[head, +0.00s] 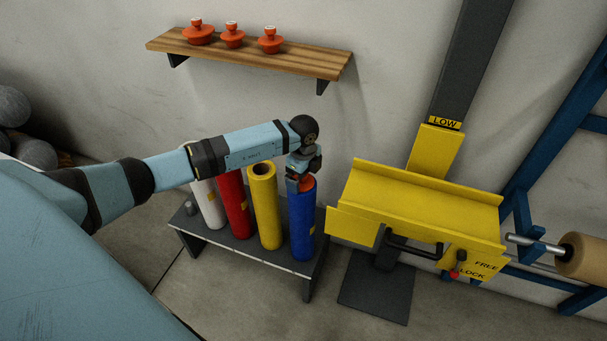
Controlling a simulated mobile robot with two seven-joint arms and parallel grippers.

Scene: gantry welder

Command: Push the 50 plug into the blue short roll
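The blue short roll (302,225) stands upright at the right end of a low dark stand. A red-orange plug (306,184) is at its top opening, partly hidden by my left gripper; its number cannot be read, and how deep it sits cannot be told. My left gripper (303,175) points down over the blue roll and appears shut on this plug's knob, though the fingertips are small and dark. My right gripper is not in view.
White, red and yellow rolls (264,205) stand left of the blue one on the stand (250,255). Several red plugs (232,36) sit on a wooden wall shelf (300,62). A yellow cradle (415,205) on a post stands close to the right.

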